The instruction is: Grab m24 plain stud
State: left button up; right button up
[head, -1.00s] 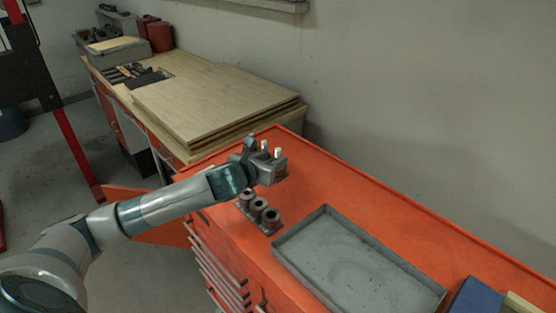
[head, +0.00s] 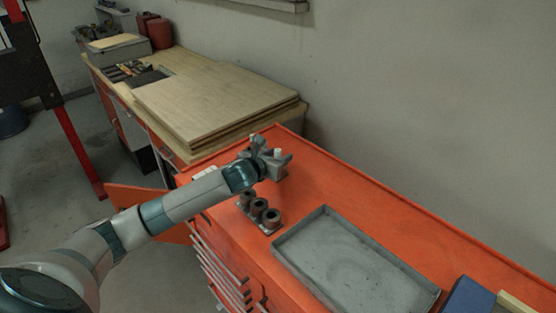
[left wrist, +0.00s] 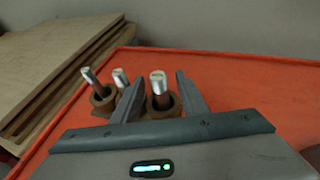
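Three metal studs stand in brown round holders on the orange cabinet top in the left wrist view. The nearest stud (left wrist: 158,84) is upright between my gripper's fingers, in its own holder (left wrist: 163,106); the other two, the far left stud (left wrist: 90,77) and the middle stud (left wrist: 121,78), lie left of the fingers. My left gripper (left wrist: 157,92) is open, one finger on each side of the nearest stud, with a visible gap to the right finger. In the head view my left gripper (head: 275,158) largely hides the studs. My right gripper is not in view.
A grey metal tray (head: 352,262) lies to the right on the orange cabinet (head: 310,178). Stacked wooden boards (head: 215,100) lie on the bench behind. A blue box (head: 473,297) is at lower right.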

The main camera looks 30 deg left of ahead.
aim_at(278, 149)
pick_arm(q)
jog(key=shift+c, duration=0.6)
grip_shut()
jog(key=shift+r, duration=0.1)
jog(key=shift+r+b, duration=0.4)
jog(key=shift+r, duration=0.35)
notch_tip(278, 149, up, 2)
jog(key=shift+r+b, duration=0.15)
jog(key=shift+b, duration=0.3)
jog(key=s+d+r+b, duration=0.3)
jog(key=s+d+r, duration=0.4)
jog(key=d, duration=0.1)
jog(key=shift+s+d, duration=0.3)
jog(key=shift+d, duration=0.1)
jog(key=shift+r, duration=0.1)
